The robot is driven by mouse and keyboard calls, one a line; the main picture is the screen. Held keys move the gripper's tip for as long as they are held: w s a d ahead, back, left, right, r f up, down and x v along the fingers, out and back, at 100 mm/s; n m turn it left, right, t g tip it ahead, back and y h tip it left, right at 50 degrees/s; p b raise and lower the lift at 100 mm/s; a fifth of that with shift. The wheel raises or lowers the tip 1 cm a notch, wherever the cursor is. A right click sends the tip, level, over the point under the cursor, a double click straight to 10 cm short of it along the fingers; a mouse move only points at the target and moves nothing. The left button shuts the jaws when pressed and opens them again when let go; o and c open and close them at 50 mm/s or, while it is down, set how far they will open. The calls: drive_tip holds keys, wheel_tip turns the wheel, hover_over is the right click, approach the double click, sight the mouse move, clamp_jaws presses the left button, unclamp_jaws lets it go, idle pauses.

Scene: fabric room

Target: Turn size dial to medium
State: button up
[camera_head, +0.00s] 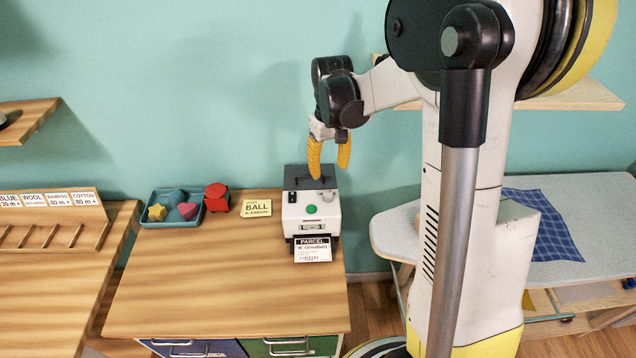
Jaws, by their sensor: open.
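A white and dark grey label printer (289,222) stands on the wooden cabinet. Its front has a green round button (311,209), a small display (312,227) and small grey knobs, one at the right (328,197) and one at the left (292,197). I cannot tell which knob is the size dial or read its setting. A printed PARCEL label (312,250) hangs from the front slot. My gripper (329,172) has yellow fingers, open and empty, pointing down over the printer's dark top. I cannot tell whether they touch it.
Left of the printer lie a yellow BALL card (257,208), a red toy (217,197) and a teal tray (150,222) with small shapes. The cabinet's front top (220,290) is clear. An ironing board (600,215) with blue cloth (543,235) stands at the right.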

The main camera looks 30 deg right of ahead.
sight(328, 193)
wheel_tip(328, 193, down, 10)
drive_tip(key=b, duration=0.3)
drive_tip(key=shift+f, duration=0.2)
clamp_jaws()
